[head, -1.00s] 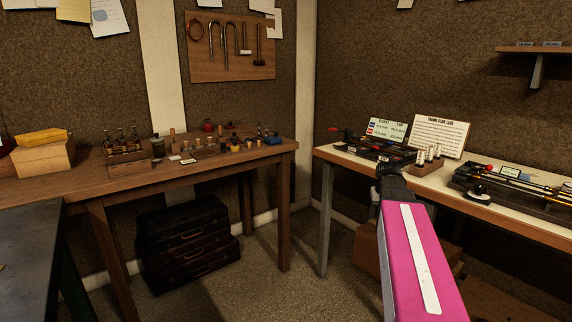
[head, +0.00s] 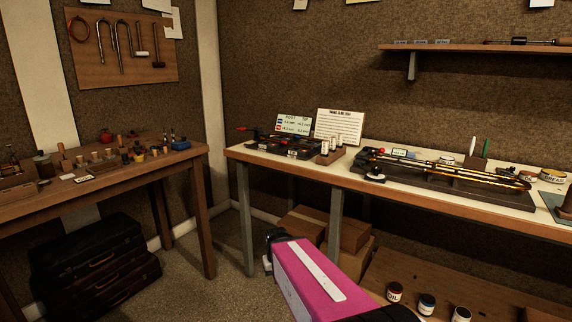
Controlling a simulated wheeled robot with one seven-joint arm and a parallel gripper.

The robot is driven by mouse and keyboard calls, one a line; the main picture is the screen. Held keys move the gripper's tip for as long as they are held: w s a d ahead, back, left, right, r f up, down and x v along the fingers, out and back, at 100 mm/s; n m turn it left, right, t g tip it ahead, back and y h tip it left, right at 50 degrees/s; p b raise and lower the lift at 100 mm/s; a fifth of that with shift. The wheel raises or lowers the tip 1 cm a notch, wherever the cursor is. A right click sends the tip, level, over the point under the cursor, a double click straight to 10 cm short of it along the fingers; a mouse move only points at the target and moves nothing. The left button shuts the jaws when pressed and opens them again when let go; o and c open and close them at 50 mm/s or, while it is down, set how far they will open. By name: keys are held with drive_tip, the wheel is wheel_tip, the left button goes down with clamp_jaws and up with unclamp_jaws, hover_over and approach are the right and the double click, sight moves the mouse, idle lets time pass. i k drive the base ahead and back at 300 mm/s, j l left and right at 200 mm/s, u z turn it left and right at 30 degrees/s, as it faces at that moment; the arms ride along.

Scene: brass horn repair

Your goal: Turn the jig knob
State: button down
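The jig (head: 470,188) is a long dark fixture on the right bench, with brass slide tubes lying along it. My arm's pink link reaches in from the bottom, with a dark end piece (head: 272,238) low in front of the bench. This end is well apart from the jig, to the left of it and below the bench top. The gripper's fingers cannot be made out.
The right bench (head: 240,150) also bears a second dark fixture (head: 290,146), two sign cards and a small rack (head: 328,158). Cardboard boxes (head: 335,232) and several jars on a low shelf (head: 455,290) are under it. A wooden bench (head: 100,188) with small parts stands left.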

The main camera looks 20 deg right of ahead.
sight(375, 169)
drive_tip(key=l+z, duration=0.15)
drive_tip(key=z, duration=0.7)
drive_tip(key=j+z, duration=0.15)
drive_tip(key=z, duration=0.6)
